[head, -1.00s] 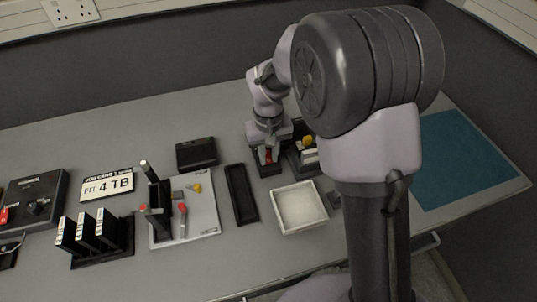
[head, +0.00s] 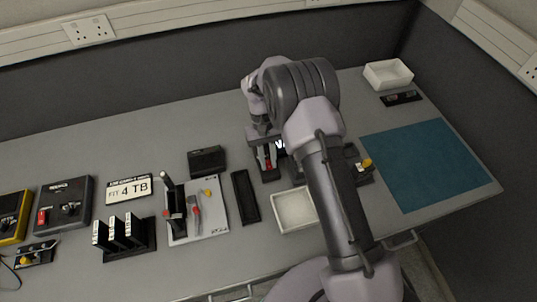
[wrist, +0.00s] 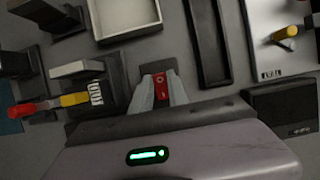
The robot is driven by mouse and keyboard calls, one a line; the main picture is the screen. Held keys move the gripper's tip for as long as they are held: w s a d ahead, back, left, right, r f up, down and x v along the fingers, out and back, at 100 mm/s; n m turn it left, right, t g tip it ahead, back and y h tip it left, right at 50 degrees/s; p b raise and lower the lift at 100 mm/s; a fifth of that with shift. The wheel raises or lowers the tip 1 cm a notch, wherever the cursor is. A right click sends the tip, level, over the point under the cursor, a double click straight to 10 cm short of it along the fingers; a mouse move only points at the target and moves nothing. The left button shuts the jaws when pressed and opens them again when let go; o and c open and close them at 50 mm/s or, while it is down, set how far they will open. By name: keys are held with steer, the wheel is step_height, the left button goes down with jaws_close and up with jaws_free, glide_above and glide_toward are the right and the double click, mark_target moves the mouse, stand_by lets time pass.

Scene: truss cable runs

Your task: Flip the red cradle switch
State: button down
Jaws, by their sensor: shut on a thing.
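A red switch (wrist: 161,86) with a small pale mark stands in a dark cradle (wrist: 158,66) in the wrist view. My gripper (wrist: 161,92) points at the cradle with one pale finger on each side of the red switch, and it is shut on it. In the head view, the red part (head: 267,162) shows between the fingers of my gripper (head: 266,160), low over the dark cradle. The fingers hide the switch's sides, and I cannot tell which way it is set.
A white tray (head: 276,222) and a long black tray (head: 244,197) lie in front of the cradle. A black box (head: 207,160) stands to the left. Dark holders with red and yellow parts (wrist: 48,105) sit close by in the wrist view. The teal mat (head: 430,165) is clear.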

steer(key=c, duration=1.3)
jaws_free()
steer(key=shift+r, duration=0.1)
steer(key=p+v, duration=0.5)
steer(key=v, duration=1.2)
steer(key=shift+a+r, duration=0.1)
